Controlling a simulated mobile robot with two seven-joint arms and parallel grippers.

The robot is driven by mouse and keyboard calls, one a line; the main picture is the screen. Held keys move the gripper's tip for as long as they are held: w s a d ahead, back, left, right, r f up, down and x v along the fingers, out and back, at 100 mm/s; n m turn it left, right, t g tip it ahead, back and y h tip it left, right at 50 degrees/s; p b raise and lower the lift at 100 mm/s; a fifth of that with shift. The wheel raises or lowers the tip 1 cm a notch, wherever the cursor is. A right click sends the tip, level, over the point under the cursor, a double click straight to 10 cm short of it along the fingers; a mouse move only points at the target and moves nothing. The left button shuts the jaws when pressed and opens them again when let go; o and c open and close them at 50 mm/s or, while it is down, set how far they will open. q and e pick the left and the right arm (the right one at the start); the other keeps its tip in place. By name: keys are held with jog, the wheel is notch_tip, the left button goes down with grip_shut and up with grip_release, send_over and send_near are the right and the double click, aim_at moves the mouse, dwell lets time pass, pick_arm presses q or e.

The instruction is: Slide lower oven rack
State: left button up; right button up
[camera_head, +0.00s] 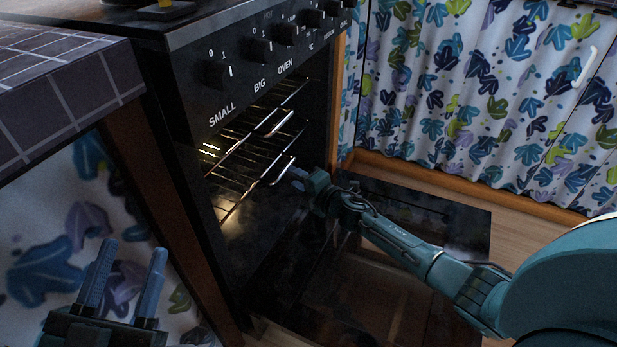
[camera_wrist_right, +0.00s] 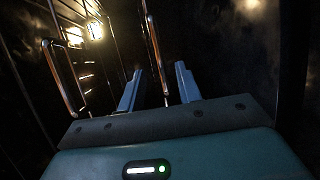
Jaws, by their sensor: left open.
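The lower oven rack (camera_head: 283,171) is a wire rack inside the dark oven, its raised front bar toward the opening. My right gripper (camera_head: 296,180) is just at that front bar. In the right wrist view the right gripper (camera_wrist_right: 158,70) is open, and a shiny rack bar (camera_wrist_right: 155,55) shows between its two fingers; I cannot tell whether they touch it. My left gripper (camera_head: 124,268) is open and empty at the lower left, well apart from the oven.
The upper rack (camera_head: 275,122) sits above the lower one, and another bar (camera_wrist_right: 62,78) shows left in the wrist view. The oven door (camera_head: 400,225) is folded down under my right arm. A tiled counter (camera_head: 60,95) is at left; a patterned curtain (camera_head: 470,90) hangs at right.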

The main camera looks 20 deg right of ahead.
pick_arm(q)
jog(key=shift+s+f+n+g+y+p, duration=0.2)
jog(key=shift+f+n+y+p, duration=0.1)
jog(key=shift+f, duration=0.15)
jog(key=shift+s+f+n+g+y+p, duration=0.2)
jog(key=shift+f+n+p, duration=0.1)
jog(key=shift+f, duration=0.1)
pick_arm(e)
jog(key=shift+v, duration=2.3)
